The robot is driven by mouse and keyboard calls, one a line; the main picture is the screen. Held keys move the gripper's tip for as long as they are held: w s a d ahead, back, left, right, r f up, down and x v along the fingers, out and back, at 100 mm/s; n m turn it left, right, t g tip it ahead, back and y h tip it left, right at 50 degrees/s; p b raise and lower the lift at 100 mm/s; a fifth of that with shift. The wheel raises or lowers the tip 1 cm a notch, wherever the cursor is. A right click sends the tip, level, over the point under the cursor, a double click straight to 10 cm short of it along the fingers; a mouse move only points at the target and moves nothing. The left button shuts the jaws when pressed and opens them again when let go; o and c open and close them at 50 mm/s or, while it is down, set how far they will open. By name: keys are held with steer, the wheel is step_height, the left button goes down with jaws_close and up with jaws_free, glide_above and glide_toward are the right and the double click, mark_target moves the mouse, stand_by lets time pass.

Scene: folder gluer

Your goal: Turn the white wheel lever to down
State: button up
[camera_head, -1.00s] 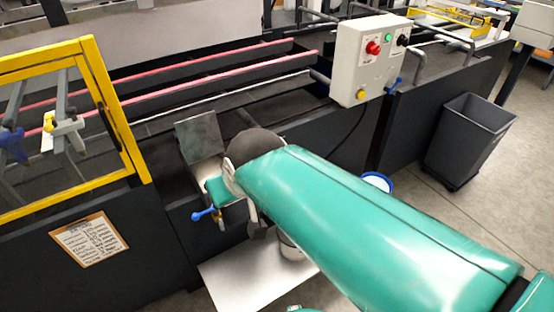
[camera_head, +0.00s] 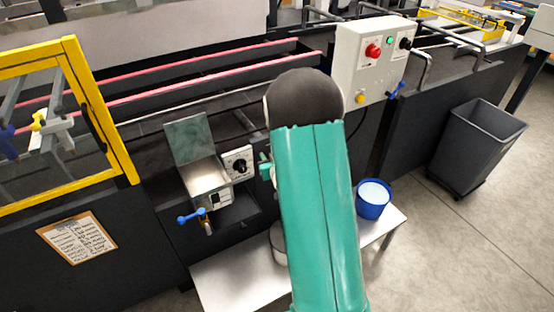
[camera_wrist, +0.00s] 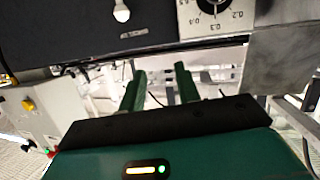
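A white lever (camera_wrist: 121,13) with a rounded end shows on a dark panel at the top of the wrist view, partly cut off by the frame edge. It looks like the white wheel lever, and its wheel does not show. My gripper (camera_wrist: 162,78) is open and empty, its two green fingers apart, with the lever above and left of them in the picture. The fingers are not touching it. In the head view my arm hides the lever and nearly all of the gripper; only a small green part shows beside the dial.
A numbered dial (camera_head: 238,163) is next to an open metal tray (camera_head: 208,183) with a blue-handled valve (camera_head: 192,216). A grey control box (camera_head: 370,58) stands right of my arm. A blue bucket (camera_head: 373,200) sits on a low white table (camera_head: 225,285).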

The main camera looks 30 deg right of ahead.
steer(key=s+d+f+t, duration=0.2)
steer(key=s+f, duration=0.1)
steer(key=f, duration=0.3)
steer(key=s+d+f+t, duration=0.1)
steer(key=s+d+f, duration=0.15)
steer(key=f, duration=0.35)
steer(key=shift+m+h, duration=0.4)
steer(key=x, duration=1.3)
steer(key=shift+w+r, duration=0.15)
steer(key=shift+w, duration=0.15)
steer(key=shift+c, duration=0.2)
jaws_close()
